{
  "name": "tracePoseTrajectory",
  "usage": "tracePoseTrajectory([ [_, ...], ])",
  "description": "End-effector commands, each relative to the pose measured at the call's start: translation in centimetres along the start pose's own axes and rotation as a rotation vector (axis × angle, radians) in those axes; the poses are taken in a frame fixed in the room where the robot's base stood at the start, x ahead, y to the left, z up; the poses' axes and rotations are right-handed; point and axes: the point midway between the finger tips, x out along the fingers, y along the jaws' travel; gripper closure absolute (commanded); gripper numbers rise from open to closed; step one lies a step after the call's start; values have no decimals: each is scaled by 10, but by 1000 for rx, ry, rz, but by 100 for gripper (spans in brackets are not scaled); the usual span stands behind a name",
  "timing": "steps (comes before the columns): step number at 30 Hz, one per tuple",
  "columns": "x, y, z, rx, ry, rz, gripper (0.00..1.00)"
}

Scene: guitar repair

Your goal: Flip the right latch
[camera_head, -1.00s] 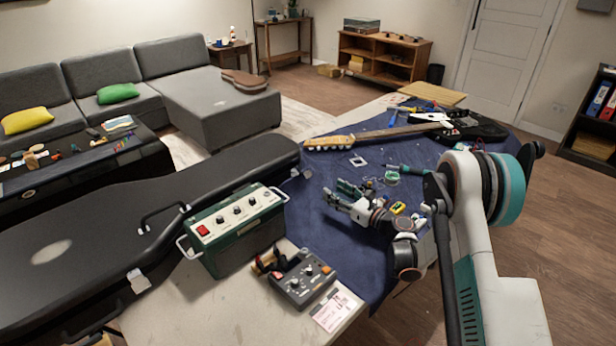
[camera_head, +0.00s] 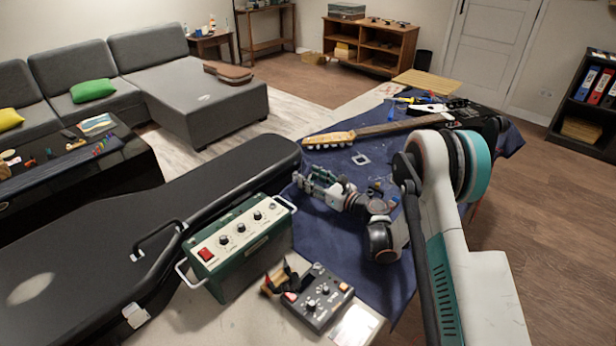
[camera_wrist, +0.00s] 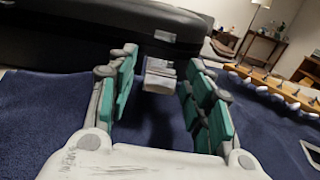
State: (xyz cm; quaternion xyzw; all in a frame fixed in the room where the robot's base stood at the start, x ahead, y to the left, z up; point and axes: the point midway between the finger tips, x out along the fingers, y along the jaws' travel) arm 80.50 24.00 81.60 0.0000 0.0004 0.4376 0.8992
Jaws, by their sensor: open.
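The closed black guitar case (camera_head: 90,240) lies at the left in the head view, and its dark side fills the back of the wrist view (camera_wrist: 60,45). The right latch (camera_wrist: 160,75), a pale metal piece on the case side, shows between my finger pads in the wrist view. My gripper (camera_wrist: 161,62) is open, its green-padded fingers on either side of the latch; I cannot tell if they touch it. In the head view my gripper (camera_head: 306,182) is beside the case's right end and mostly hides this latch. Another latch (camera_head: 135,315) is at the case's near left.
A green amplifier box (camera_head: 238,245) and a small grey pedal (camera_head: 312,297) stand on the table in front of the case. A guitar with a pale headstock (camera_head: 328,139) lies on the blue cloth (camera_head: 350,275) behind my gripper. Tools lie farther back.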

Motion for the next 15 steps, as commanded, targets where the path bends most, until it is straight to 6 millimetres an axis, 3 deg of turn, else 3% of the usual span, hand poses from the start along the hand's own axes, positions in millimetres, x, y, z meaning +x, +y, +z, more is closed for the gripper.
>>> tracePoseTrajectory([
  [5, 0, 0, 0, 0, 0, 0, 56],
  [11, 0, 0, 0, 0, 0, 0, 100],
  [15, 0, 0, 0, 0, 1, 0, 100],
])
